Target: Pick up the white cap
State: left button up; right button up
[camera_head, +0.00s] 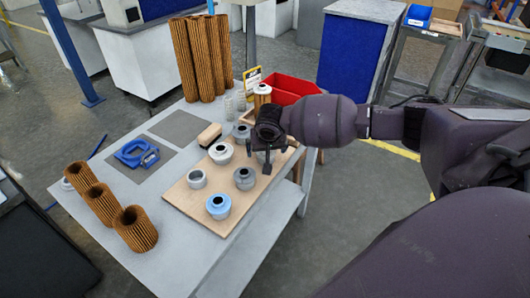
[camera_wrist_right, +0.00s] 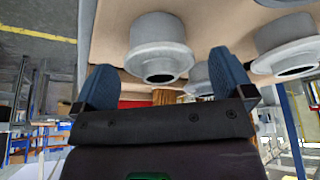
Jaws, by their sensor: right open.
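A white cap (camera_head: 221,153) with a dark round opening sits on the tan board (camera_head: 184,201) on the table. Nearby on the board are a grey cap (camera_head: 244,179), a pale grey ring-like cap (camera_head: 196,179) and a blue-and-white cap (camera_head: 218,206). My right gripper (camera_head: 266,164) hangs above the board's right edge, to the right of the white cap. In the right wrist view my right gripper (camera_wrist_right: 166,75) is open and empty. A pale cap (camera_wrist_right: 158,40) shows beyond the gap between its fingers; I cannot tell which cap it is. My left gripper is out of view.
Tall brown pleated cartridges (camera_head: 203,60) stand at the back of the table, and shorter ones (camera_head: 134,228) at the front left. Grey mats lie at left.

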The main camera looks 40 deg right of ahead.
jog(key=shift+r, duration=0.1)
jog(key=c, duration=1)
